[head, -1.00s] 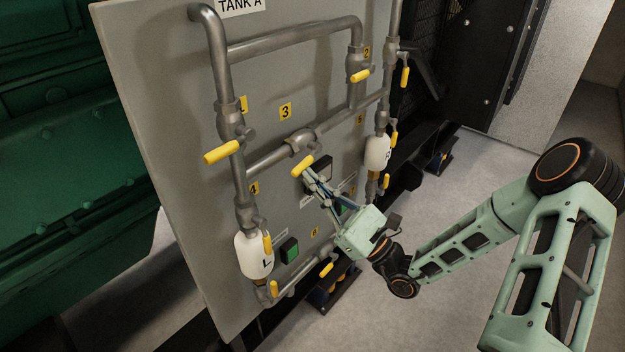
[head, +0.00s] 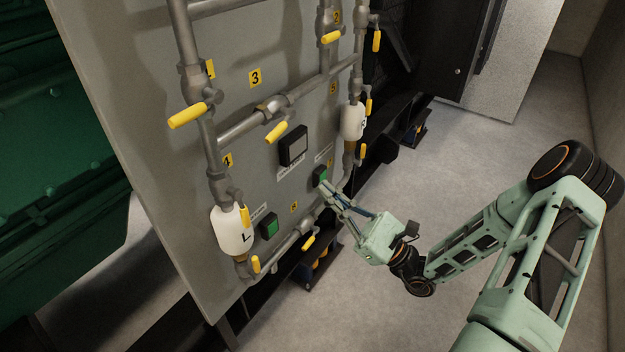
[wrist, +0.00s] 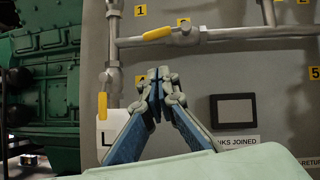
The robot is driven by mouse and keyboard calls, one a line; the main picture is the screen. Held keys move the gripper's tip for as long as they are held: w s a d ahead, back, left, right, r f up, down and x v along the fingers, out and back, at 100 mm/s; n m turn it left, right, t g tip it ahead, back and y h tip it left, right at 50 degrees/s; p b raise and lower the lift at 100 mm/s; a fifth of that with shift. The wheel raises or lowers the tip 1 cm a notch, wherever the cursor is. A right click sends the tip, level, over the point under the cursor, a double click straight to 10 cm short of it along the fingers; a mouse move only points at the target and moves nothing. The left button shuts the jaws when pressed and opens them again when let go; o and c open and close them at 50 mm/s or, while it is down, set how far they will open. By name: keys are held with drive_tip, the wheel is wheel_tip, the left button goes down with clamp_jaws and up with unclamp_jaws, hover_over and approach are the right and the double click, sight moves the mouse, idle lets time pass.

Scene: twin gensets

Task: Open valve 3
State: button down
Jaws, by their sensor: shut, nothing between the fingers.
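Valve 3, marked by a yellow 3 plate (head: 255,78), sits on the middle cross pipe. Its yellow handle (head: 276,132) stands out in front of the pipe and lies roughly along it. In the wrist view the handle (wrist: 158,34) is above my fingertips, with the pipe just behind it. My gripper (head: 325,190) is shut and empty, below and to the right of the handle and apart from it. In the head view its tips overlap the area by a green button (head: 320,176). In the wrist view the gripper (wrist: 160,82) shows its fingertips together.
Valve 1's yellow handle (head: 188,115) juts out at the left. A black-framed display (head: 293,146) is between valve 3 and my gripper. A white L-marked container (head: 232,232) and another white container (head: 353,121) hang on the side pipes. Open floor lies to the right.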

sight(281, 126)
drive_tip(key=p, duration=0.2)
drive_tip(key=shift+d+f+p, duration=0.1)
drive_tip(key=shift+d+p, duration=0.2)
drive_tip(key=shift+d, duration=0.1)
drive_tip(key=shift+f+p, duration=0.15)
drive_tip(key=shift+p, duration=0.65)
drive_tip(key=s+r+p+x, duration=0.1)
drive_tip(key=r+p+x, duration=0.1)
drive_tip(key=x, duration=1)
drive_tip(key=shift+d+p, duration=0.2)
drive_tip(key=shift+p, duration=0.45)
drive_tip(key=shift+r, duration=0.25)
